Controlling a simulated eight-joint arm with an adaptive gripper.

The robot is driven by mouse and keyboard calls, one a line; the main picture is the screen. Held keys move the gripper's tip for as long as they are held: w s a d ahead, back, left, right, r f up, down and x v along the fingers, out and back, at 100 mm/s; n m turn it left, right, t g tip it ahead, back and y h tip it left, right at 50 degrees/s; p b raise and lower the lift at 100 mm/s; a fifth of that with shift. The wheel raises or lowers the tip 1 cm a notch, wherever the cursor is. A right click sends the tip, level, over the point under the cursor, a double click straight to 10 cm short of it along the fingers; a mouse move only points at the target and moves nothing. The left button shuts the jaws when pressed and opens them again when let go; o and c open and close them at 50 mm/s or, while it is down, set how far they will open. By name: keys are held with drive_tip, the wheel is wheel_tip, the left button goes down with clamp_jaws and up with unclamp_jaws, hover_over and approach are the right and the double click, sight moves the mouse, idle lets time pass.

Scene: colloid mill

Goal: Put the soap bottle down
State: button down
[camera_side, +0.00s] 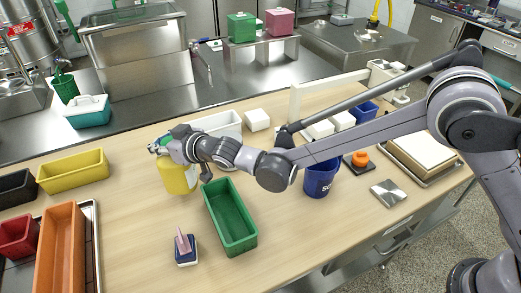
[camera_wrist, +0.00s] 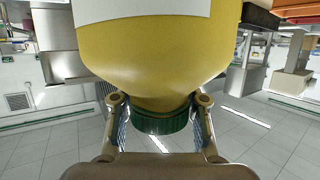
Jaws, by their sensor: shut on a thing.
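The soap bottle is a yellow bottle (camera_side: 177,179) with a pale label and a dark green cap. It is upright at the left-centre of the wooden table, between the yellow bin and the green bin. Its base is at or just above the tabletop; I cannot tell whether it touches. My gripper (camera_side: 163,145) is at its top and partly hides the cap. In the wrist view, the fingers of my gripper (camera_wrist: 160,118) are shut on both sides of the green cap, and the yellow bottle body (camera_wrist: 150,50) fills the upper middle.
A green bin (camera_side: 231,243) lies right of the bottle and a yellow bin (camera_side: 73,171) left. A white bin (camera_side: 232,125) stands behind. A brush-like tool on a dark base (camera_side: 185,250) is in front. A blue bucket (camera_side: 320,181) stands further right. Bare tabletop lies in front of the bottle.

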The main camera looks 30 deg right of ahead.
drive_tip(key=shift+a+f, duration=0.15)
drive_tip(key=shift+f, duration=1.9)
drive_tip(key=c, duration=0.9)
unclamp_jaws()
drive_tip(key=shift+f, duration=0.1)
drive_tip(key=shift+o, duration=0.2)
drive_tip(key=shift+s, duration=0.1)
